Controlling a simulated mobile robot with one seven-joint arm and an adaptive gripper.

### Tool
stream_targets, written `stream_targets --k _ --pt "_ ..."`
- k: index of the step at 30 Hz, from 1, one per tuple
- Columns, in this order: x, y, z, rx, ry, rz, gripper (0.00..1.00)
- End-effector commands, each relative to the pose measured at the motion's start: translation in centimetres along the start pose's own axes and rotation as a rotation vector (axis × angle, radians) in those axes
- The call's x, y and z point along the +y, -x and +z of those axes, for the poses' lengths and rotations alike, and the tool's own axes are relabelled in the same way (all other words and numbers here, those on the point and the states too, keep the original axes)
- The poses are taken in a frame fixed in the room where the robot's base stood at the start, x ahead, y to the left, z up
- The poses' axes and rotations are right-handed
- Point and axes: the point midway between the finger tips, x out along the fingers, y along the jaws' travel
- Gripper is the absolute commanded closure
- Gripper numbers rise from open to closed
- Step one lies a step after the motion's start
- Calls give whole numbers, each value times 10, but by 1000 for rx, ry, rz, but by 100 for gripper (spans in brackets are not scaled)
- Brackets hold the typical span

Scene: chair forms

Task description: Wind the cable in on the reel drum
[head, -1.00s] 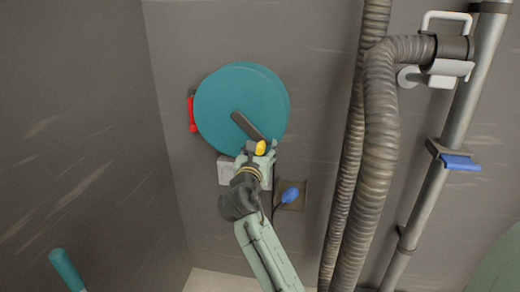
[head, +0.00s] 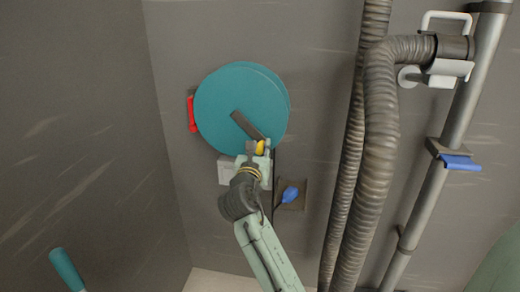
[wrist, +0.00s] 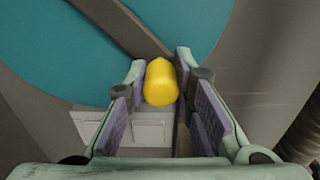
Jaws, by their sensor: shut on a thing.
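The teal reel drum (head: 232,92) is on the grey wall. Its dark crank arm (head: 248,126) points down and right from the middle to a yellow knob (head: 261,147). My gripper (head: 259,151) is at the knob and shut on it. In the wrist view, the yellow knob (wrist: 161,84) sits between my two fingers (wrist: 160,92), with the crank arm (wrist: 122,25) running up and left from it. A thin dark cable (head: 273,185) hangs below the drum's right side, near a blue plug-like piece (head: 289,194).
A red handle (head: 192,114) is at the drum's left edge. A pale box (head: 226,171) is on the wall behind my gripper. Ribbed hoses (head: 380,130) and a pipe with a blue lever (head: 460,162) stand to the right. The wall left of the drum is clear.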

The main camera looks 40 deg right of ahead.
Motion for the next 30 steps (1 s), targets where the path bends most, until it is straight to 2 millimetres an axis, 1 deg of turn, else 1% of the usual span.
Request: stream_targets --k 1,2,5,14,17,24,27,30 --pt "0 0 0 1 0 -1 91" --pt "-1 0 0 1 0 -1 77" --pt "-1 0 0 1 0 -1 71" --pt "-1 0 1 0 0 -1 71" --pt "-5 0 9 0 -1 -1 71" --pt "-23 0 38 -1 0 -3 71" --pt "-26 0 41 0 -1 -2 71" --pt "-26 0 39 1 0 -1 71"
